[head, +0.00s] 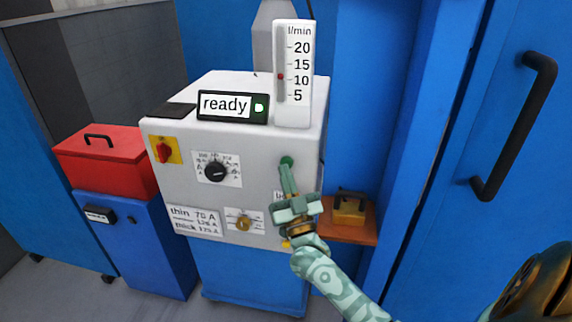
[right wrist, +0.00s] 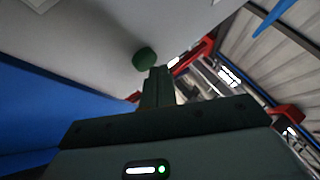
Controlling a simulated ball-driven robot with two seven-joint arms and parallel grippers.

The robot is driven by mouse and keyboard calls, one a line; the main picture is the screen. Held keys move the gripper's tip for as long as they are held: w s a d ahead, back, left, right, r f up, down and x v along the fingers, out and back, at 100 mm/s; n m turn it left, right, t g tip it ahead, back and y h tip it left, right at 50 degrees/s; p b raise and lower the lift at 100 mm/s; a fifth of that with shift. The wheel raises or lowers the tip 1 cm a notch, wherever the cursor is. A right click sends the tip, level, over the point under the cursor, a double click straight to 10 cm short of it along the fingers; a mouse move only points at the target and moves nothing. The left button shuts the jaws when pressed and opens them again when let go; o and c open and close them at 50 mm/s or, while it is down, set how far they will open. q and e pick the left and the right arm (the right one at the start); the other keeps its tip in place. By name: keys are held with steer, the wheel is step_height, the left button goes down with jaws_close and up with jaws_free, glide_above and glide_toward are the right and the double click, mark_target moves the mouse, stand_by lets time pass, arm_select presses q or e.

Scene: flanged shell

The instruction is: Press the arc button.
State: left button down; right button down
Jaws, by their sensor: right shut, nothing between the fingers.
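A round green button (head: 287,160) sits on the right side of the front of a white welding machine (head: 255,205). In the right wrist view the green button (right wrist: 145,58) stands out from the pale panel. My right gripper (head: 288,172) is shut and empty, its fingertips pointing up at the button and just below it in the head view. In the right wrist view the shut fingers (right wrist: 158,75) end close to the button; I cannot tell whether they touch it. My left gripper is not in view.
The machine carries a "ready" display (head: 232,106), a flow gauge (head: 293,75), a red switch (head: 164,151), a black dial (head: 215,171) and a lower knob (head: 243,223). A red toolbox (head: 105,165) stands left. An orange shelf (head: 350,234) with a brass-coloured block (head: 349,209) is right.

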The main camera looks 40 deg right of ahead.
steer(key=shift+w+d, duration=0.35)
stand_by(0.6)
stand_by(0.3)
arm_select(q)
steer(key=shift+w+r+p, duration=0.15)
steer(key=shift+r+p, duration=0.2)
steer(key=shift+p, duration=0.05)
arm_select(e)
steer(key=shift+s+a, duration=0.65)
steer(key=shift+a, duration=0.05)
arm_select(q)
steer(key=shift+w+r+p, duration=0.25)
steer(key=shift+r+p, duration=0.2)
steer(key=shift+p, duration=0.05)
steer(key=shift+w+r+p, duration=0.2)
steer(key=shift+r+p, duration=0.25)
steer(key=shift+p, duration=0.05)
arm_select(e)
steer(key=s+a, duration=0.3)
steer(key=shift+s+a, duration=0.1)
steer(key=shift+a, duration=0.3)
